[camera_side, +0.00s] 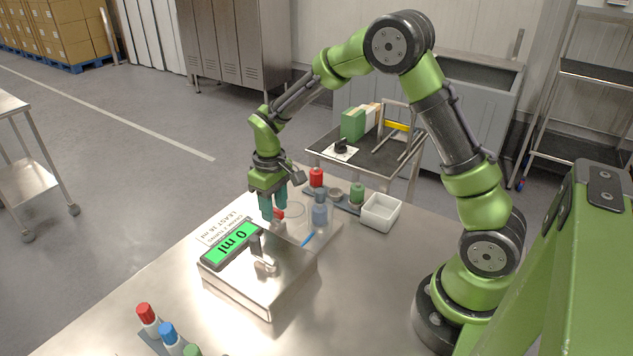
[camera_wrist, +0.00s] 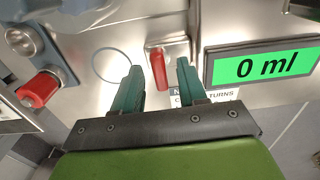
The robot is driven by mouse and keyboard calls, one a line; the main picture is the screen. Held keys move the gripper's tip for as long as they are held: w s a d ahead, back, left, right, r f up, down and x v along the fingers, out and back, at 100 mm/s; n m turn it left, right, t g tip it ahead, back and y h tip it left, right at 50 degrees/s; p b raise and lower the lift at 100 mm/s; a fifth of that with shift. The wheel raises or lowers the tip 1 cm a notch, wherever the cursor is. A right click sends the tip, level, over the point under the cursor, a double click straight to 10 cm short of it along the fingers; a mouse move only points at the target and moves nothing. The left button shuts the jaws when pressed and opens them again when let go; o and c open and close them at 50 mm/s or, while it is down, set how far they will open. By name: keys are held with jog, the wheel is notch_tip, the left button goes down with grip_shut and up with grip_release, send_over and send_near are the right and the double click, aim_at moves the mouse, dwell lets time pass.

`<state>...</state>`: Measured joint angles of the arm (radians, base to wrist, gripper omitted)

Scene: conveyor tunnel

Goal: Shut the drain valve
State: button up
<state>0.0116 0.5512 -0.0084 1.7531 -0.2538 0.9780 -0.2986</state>
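The red lever (camera_wrist: 158,69), which looks like the drain valve's handle, stands on the metal face in the wrist view. In the side view only a small red part (camera_side: 280,214) of it shows beside my fingers. My gripper (camera_side: 272,214) points down over the station with its teal fingers apart. In the wrist view the open gripper (camera_wrist: 159,76) has one finger on each side of the lever, with gaps on both sides. I cannot tell how far the fingertips reach down along it. The green display (camera_side: 231,246) reads 0 ml.
Red-capped (camera_side: 316,178) and green-capped (camera_side: 357,193) bottles stand behind, near a white tray (camera_side: 380,212). A metal fitting (camera_side: 264,264) rises from the box. The front right table is clear.

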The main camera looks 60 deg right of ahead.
notch_tip(320, 180, up, 17)
dwell(0.7)
